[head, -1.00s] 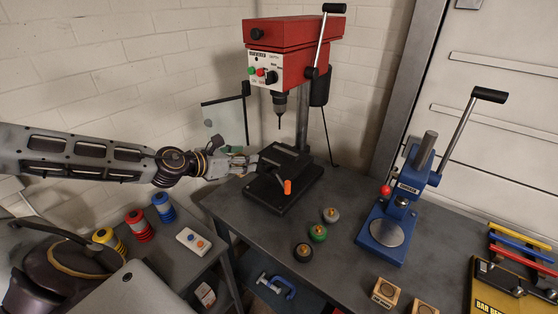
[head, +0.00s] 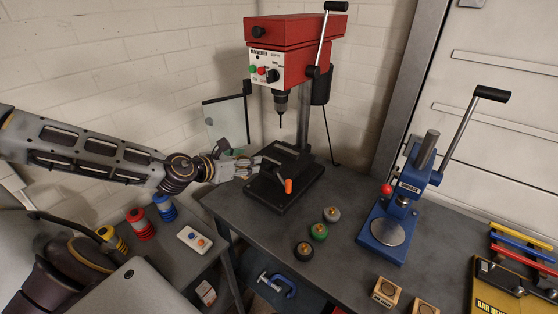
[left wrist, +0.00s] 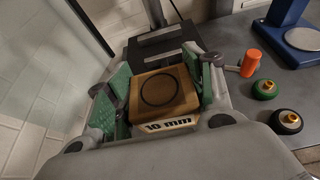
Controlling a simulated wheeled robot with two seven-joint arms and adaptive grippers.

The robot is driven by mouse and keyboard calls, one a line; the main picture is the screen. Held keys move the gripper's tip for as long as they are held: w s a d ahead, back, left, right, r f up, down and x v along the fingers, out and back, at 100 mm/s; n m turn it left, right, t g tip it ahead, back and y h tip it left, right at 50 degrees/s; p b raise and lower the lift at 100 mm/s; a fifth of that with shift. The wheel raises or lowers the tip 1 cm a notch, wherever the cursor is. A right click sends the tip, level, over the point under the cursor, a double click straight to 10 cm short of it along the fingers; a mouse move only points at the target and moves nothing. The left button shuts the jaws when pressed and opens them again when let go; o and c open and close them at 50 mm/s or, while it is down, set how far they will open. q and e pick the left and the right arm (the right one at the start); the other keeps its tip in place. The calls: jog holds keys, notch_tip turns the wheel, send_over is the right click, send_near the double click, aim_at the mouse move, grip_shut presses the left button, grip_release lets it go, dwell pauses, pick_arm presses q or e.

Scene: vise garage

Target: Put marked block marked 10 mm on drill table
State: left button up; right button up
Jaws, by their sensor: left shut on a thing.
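The wooden block marked 10 mm (left wrist: 160,93) sits between the green-padded fingers of my left gripper (left wrist: 163,85), with its label facing the wrist camera. My left gripper (head: 248,166) is shut on it at the left side of the drill table (head: 288,157), under the red drill press (head: 294,45). In the left wrist view the dark drill table (left wrist: 150,50) lies just beyond the block. I cannot tell whether the block touches it. The block is hardly distinguishable in the head view. My right gripper is not in view.
An orange-ended handle (head: 288,186) sticks out at the table's front. A clear guard panel (head: 226,122) stands left of the drill. Several round knobs (head: 319,232), a blue press (head: 393,215) and wooden blocks (head: 387,291) occupy the bench to the right.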

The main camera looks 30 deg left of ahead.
pick_arm(q)
jog(key=shift+w, duration=0.15)
jog(key=shift+w+d+p, duration=0.15)
jog(key=shift+w+p, duration=0.4)
jog(key=shift+w, duration=1.55)
jog(key=shift+w+d+p, duration=0.15)
jog(key=shift+w+p, duration=0.35)
jog(key=shift+w, duration=1.55)
jog(key=shift+w+d, duration=0.15)
jog(key=shift+w, duration=1.1)
jog(key=shift+w+p, duration=0.3)
jog(key=shift+w, duration=0.6)
jog(key=shift+w+r, duration=0.1)
jog(key=shift+w, duration=0.2)
jog(key=shift+w+p, duration=0.35)
jog(key=shift+w, duration=0.2)
jog(key=shift+w+d, duration=0.1)
jog(key=shift+w, duration=0.4)
jog(key=shift+w+p, duration=0.55)
jog(key=shift+w, duration=0.5)
jog(key=shift+w+d, duration=0.1)
jog(key=shift+w, duration=0.05)
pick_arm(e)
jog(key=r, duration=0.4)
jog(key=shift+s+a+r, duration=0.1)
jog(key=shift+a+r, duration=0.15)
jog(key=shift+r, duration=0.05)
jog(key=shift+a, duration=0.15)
